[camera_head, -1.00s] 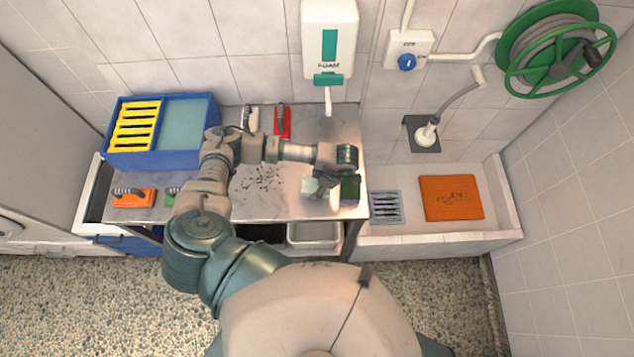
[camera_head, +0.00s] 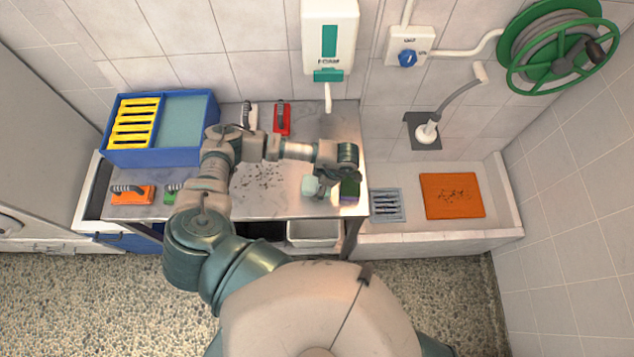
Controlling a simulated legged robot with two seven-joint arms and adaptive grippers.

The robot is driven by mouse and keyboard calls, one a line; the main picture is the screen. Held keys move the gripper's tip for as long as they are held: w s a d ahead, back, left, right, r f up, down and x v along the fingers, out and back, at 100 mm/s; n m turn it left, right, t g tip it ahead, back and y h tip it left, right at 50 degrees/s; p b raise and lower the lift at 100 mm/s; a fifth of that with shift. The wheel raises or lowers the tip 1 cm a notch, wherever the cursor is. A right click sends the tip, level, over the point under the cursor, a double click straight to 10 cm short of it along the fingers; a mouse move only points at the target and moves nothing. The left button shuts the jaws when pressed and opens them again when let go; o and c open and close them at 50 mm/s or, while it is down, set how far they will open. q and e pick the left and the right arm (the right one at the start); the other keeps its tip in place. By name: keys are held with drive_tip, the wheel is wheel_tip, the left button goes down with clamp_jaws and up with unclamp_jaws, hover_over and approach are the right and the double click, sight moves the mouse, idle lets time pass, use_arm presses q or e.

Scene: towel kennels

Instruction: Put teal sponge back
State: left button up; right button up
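A pale teal block (camera_head: 310,187), which looks like the teal sponge, sits at the front right of the steel table (camera_head: 280,206). My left gripper (camera_head: 325,188) points down right beside it, on its right side. The fingers are small and dark, so I cannot tell whether they are open or touching the block. A dark green block (camera_head: 350,189) stands just right of the gripper, partly under my wrist. My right gripper is not in view.
A blue bin (camera_head: 155,157) with a yellow rack (camera_head: 135,123) stands at the back left. An orange brush (camera_head: 133,195), a green brush (camera_head: 171,194) and a red brush (camera_head: 282,120) lie on the table. A sink with an orange mat (camera_head: 452,196) is right.

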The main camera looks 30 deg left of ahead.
use_arm(q)
drive_tip(key=v, duration=1.2)
